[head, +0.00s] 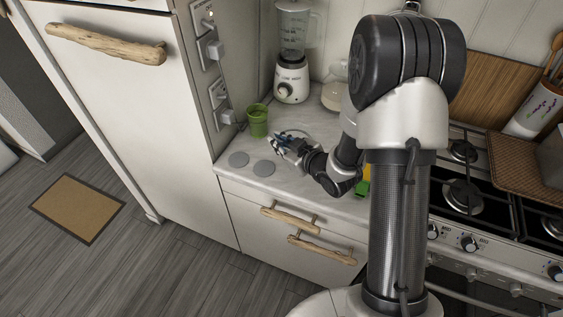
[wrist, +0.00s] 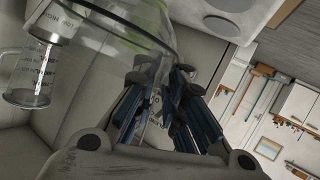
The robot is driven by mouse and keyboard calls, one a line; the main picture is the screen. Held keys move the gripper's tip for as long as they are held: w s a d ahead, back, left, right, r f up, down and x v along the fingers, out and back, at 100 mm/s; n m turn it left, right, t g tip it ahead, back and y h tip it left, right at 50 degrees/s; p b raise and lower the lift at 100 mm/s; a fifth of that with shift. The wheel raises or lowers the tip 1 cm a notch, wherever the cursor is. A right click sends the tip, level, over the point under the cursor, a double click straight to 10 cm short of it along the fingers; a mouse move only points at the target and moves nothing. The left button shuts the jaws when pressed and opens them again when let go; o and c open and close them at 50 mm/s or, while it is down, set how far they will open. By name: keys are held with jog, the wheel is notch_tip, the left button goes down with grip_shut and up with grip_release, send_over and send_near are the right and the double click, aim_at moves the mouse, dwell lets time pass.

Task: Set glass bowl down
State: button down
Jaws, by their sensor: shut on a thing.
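The clear glass bowl (wrist: 135,25) fills the upper middle of the wrist view, with its curved wall running down between the dark blue fingers of my gripper (wrist: 165,95). The fingers are shut on the bowl's wall. In the head view my gripper (head: 287,143) is at the counter (head: 225,180), just right of a green cup (head: 258,121). The bowl is hard to make out there, being clear and small. I cannot tell whether its base touches the counter.
Two flat grey discs (head: 263,168) lie on the counter's front left. A blender (head: 291,60) and a glass pot (head: 335,95) stand behind. Part of a green and yellow thing (head: 362,188) shows beside my arm. A gas stove (head: 465,195) is at right.

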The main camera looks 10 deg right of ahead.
jog(key=shift+f+b, duration=0.75)
jog(key=shift+f, duration=2.6)
jog(key=shift+f, duration=0.15)
jog(key=c, duration=1.6)
grip_release()
jog(key=shift+c, duration=0.2)
